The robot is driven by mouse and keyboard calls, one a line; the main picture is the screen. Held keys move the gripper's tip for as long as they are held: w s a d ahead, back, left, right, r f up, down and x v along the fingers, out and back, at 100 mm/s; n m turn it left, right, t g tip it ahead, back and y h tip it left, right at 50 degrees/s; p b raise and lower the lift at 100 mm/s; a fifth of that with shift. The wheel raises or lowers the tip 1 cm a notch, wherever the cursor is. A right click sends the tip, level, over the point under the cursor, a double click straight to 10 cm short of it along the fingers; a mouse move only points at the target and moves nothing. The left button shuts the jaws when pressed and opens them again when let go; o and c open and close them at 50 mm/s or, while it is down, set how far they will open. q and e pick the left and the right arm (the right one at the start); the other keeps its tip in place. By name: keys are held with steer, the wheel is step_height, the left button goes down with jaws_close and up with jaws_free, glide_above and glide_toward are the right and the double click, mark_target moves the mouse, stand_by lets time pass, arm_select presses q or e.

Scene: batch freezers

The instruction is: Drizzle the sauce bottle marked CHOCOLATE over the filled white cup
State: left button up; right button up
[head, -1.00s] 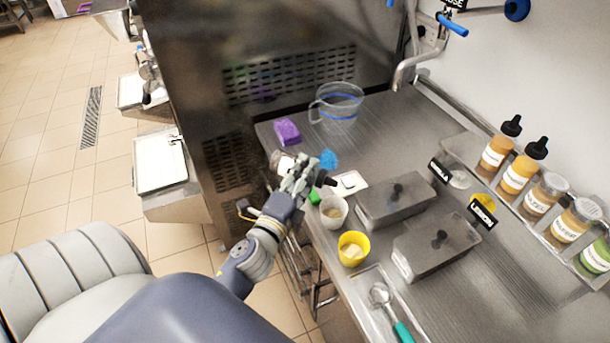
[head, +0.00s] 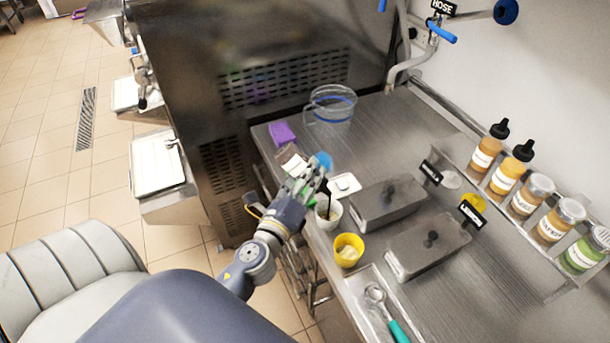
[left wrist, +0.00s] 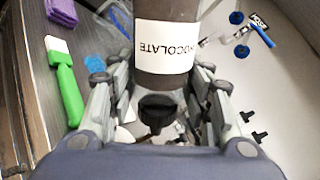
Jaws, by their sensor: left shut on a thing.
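The CHOCOLATE bottle (left wrist: 166,45) is dark brown with a white label, upside down in the left wrist view. My left gripper (head: 312,184) is shut on it above the front edge of the counter. In the head view, the bottle's labelled body (head: 291,160) shows up and left of the fingers, so the bottle is tilted, its cap end towards the cup. The white cup (head: 329,221) stands just below the fingers with pale filling inside. A thin dark line runs down into the cup; I cannot tell whether it is nozzle or sauce. My right gripper is not in view.
A yellow cup (head: 347,252) stands close to the white cup. Two lidded grey tubs (head: 386,203) are to the right. A clear jug (head: 330,104), purple cloth (head: 281,133) and green-handled spatula (left wrist: 66,88) are nearby. Sauce bottles and jars fill the rack (head: 535,235).

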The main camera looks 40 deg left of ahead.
arm_select(q)
steer(key=shift+r, duration=0.1)
stand_by(0.3)
steer(key=shift+n+b, duration=0.3)
steer(key=shift+n, duration=1.7)
step_height(320, 180, up, 2)
steer(key=n+p, duration=0.1)
steer(key=n, duration=0.2)
steer(key=shift+p, duration=0.4)
steer(key=shift+r+n, duration=0.25)
steer(key=shift+n, duration=0.55)
